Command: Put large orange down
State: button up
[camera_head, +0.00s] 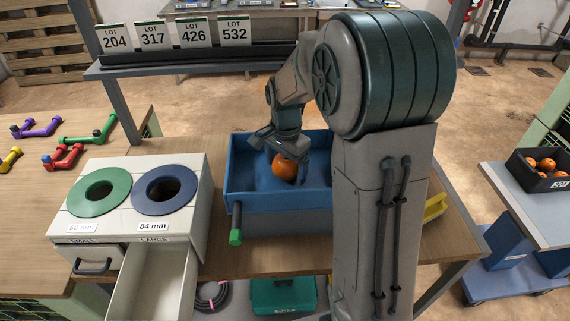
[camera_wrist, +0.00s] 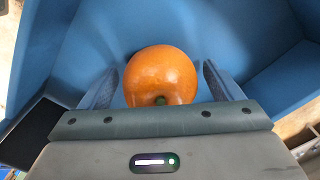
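I cannot tell whether the orange rests on the bin floor.
Left of the bin stands a white sizing box with a green ring (camera_head: 100,192) and a blue ring (camera_head: 165,189) marked 84 mm. Its drawer labelled LARGE (camera_head: 153,284) is pulled out and looks empty. A dark crate of oranges (camera_head: 540,181) stands at right. Lot cards line the shelf behind.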

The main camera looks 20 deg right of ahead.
notch_tip(320, 180, up, 11)
jog(key=shift+r, duration=0.1)
jog(key=shift+s+r, duration=0.1)
jog(key=shift+r, duration=0.45)
jog(key=s+f+n+t, duration=0.1)
jog(key=s+n, duration=0.4)
jog(key=s, duration=0.5)
jog(key=s+f+n+t, duration=0.2)
jog(key=s+n, duration=0.4)
jog(key=s, duration=0.4)
jog(key=shift+a+f, duration=0.15)
jog(key=shift+f, duration=0.6)
